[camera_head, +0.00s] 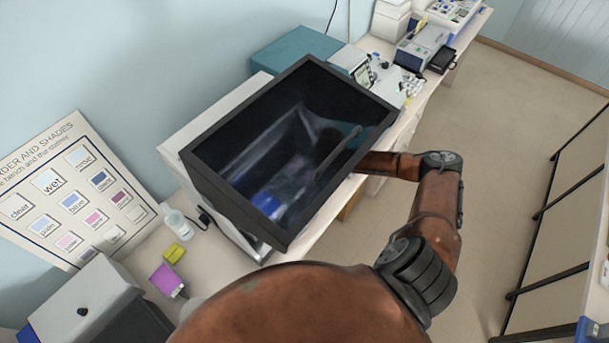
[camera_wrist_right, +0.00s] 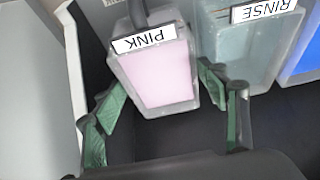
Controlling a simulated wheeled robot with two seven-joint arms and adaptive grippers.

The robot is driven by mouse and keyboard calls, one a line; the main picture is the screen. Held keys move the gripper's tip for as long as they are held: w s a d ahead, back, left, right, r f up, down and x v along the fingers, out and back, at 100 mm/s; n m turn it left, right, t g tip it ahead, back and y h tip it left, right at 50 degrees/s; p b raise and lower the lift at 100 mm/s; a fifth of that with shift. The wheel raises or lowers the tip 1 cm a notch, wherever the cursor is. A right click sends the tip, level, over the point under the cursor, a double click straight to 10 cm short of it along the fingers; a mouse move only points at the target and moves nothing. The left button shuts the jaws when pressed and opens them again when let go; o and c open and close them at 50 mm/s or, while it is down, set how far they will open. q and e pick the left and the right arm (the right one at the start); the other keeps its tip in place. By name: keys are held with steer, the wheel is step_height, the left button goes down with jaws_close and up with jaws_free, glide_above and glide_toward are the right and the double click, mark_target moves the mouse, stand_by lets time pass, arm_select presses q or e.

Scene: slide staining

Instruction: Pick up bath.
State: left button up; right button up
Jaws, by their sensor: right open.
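A clear-walled bath (camera_wrist_right: 164,75) with pink contents and a "PINK" label is in the right wrist view. My right gripper (camera_wrist_right: 160,92) is open, with one green finger on each side of the bath's near part. A gap shows on the left; on the right, the finger is close to the wall, and I cannot tell if it touches. In the head view my right arm reaches into the dark hood (camera_head: 212,192) from the right; the gripper and pink bath are not clearly visible there. My left gripper is not in view.
A "RINSE" bath (camera_wrist_right: 236,45) stands just right of the pink one, with a blue bath (camera_wrist_right: 302,62) beyond it. A pale wall or edge (camera_wrist_right: 73,75) lies close to the left finger. A shade chart (camera_head: 75,190) stands left of the hood.

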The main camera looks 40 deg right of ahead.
steer(key=shift+c, duration=0.4)
steer(key=c, duration=1.6)
steer(key=shift+r, duration=0.1)
steer(key=shift+c, duration=0.2)
